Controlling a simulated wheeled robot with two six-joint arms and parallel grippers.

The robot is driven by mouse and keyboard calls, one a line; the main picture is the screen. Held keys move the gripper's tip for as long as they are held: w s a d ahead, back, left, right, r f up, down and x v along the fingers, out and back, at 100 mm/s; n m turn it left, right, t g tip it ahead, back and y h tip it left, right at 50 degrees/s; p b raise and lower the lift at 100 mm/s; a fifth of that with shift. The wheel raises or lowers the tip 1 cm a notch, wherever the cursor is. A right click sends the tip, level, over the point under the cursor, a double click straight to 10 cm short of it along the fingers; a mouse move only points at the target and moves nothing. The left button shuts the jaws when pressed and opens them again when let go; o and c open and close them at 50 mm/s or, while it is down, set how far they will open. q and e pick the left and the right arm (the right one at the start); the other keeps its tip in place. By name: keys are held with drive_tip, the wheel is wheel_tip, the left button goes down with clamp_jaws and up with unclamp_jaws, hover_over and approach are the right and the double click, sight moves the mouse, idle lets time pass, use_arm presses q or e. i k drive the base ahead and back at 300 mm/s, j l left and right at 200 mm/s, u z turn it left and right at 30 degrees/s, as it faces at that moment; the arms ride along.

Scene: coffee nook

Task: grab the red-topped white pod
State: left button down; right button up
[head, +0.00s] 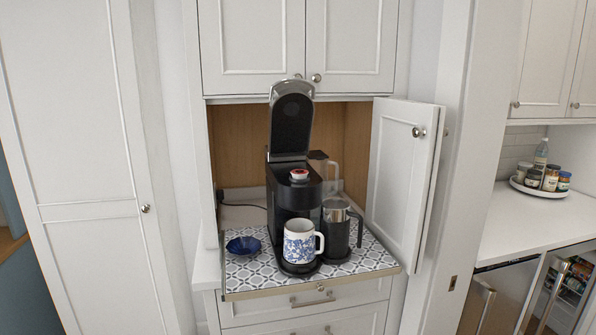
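The red-topped white pod (298,174) sits upright in the open top of the black coffee machine (284,199). The machine's lid (292,124) is raised straight up behind the pod. A white mug with a blue pattern (299,242) stands on the machine's drip tray, its handle to the right. Neither of my grippers shows in the head view.
A dark jug (336,229) stands right of the mug on a patterned pull-out shelf (245,276). A blue bowl (243,245) sits at the shelf's left. An open cabinet door (399,182) borders the right. Cabinets hang above the lid.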

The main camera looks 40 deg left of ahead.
sight(297, 174)
drive_tip(key=i+l, duration=0.3)
drive_tip(key=i, duration=0.15)
drive_tip(key=i+l, duration=0.3)
drive_tip(key=i, duration=0.15)
